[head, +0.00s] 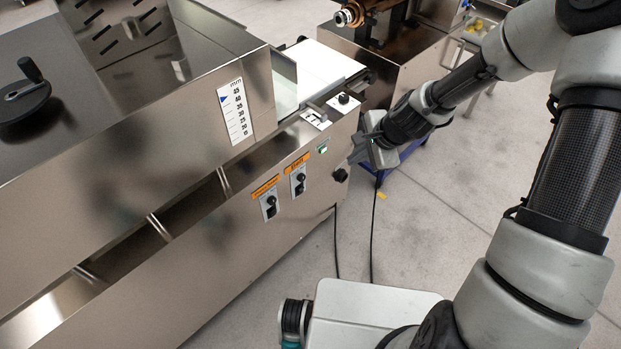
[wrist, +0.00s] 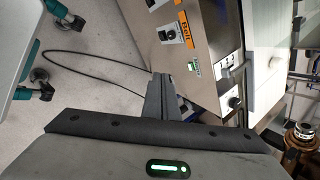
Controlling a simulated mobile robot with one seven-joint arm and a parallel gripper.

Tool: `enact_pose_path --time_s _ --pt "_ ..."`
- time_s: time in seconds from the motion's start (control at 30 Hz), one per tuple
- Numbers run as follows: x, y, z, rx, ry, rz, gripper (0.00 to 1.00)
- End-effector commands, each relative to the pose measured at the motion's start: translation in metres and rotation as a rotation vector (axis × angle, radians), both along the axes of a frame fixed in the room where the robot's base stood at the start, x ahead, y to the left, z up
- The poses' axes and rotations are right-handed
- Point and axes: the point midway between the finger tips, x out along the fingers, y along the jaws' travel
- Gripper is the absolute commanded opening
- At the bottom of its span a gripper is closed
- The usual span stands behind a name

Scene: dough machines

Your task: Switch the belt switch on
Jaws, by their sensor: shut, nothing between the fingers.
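The belt switch (head: 299,181) is a small black toggle on a pale plate under an orange label, on the front panel of the steel machine. It also shows near the top of the wrist view (wrist: 169,35), beside the orange "Belt" label (wrist: 184,30). Whether it is on or off I cannot tell. My gripper (head: 358,150) is shut and empty, off the right end of the machine, to the right of the switch and apart from it. In the wrist view its fingers (wrist: 160,98) point up the picture, below the switch.
A similar orange-labelled switch (head: 269,205) sits left of the belt switch. Black cables hang to the floor. The floor in front is mostly clear.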

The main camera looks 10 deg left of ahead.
Motion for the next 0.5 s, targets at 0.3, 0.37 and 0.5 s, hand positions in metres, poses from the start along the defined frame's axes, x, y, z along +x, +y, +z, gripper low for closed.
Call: enact_pose_path --time_s 0.3,0.37,0.5 --pt "0.011 0.037 -0.136 0.277 0.197 -0.461 0.00" --pt "0.011 0.043 -0.156 0.321 0.235 -0.548 0.00" --pt "0.011 0.054 -0.192 0.400 0.311 -0.722 0.00"
